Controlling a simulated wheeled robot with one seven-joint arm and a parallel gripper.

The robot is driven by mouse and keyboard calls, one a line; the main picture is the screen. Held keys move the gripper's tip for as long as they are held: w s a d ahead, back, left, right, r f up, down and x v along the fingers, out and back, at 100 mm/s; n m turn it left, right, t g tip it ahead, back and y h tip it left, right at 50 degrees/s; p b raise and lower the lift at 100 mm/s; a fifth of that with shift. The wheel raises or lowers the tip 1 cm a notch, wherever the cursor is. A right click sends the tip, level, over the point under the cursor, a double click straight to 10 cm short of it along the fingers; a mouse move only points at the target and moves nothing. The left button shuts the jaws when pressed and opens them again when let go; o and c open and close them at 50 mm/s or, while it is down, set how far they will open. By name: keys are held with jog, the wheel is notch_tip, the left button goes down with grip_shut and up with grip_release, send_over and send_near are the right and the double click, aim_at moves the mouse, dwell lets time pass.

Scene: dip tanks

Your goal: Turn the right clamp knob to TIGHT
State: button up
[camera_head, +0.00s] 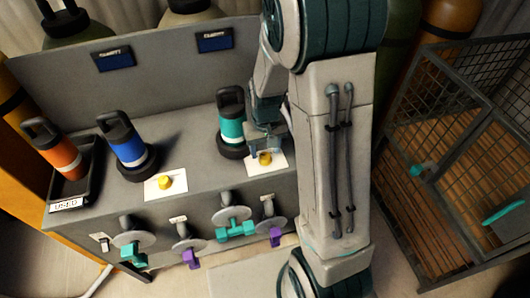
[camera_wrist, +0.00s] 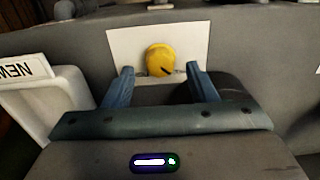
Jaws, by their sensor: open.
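The right clamp knob (camera_head: 265,158) is a small yellow knob on a white plate (camera_head: 280,161), at the right of the grey bench top. In the wrist view the yellow knob (camera_wrist: 160,56) has a dark pointer mark toward its lower right; no TIGHT lettering can be read. My gripper (camera_head: 262,148) is just over the right knob in the head view. In the wrist view my gripper (camera_wrist: 160,72) is open, with one blue finger to each side of the knob's lower part. Contact with the knob cannot be told.
A teal cylinder (camera_head: 231,128) stands close left of my gripper. A blue cylinder (camera_head: 128,148) and the left yellow knob (camera_head: 165,182) are farther left. An orange cylinder (camera_head: 57,155) sits in a tray marked USED (camera_head: 68,205). A wire cage (camera_head: 450,140) stands at right.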

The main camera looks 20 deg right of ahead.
aim_at(265, 158)
jog(key=shift+f, duration=1.15)
jog(key=c, duration=1)
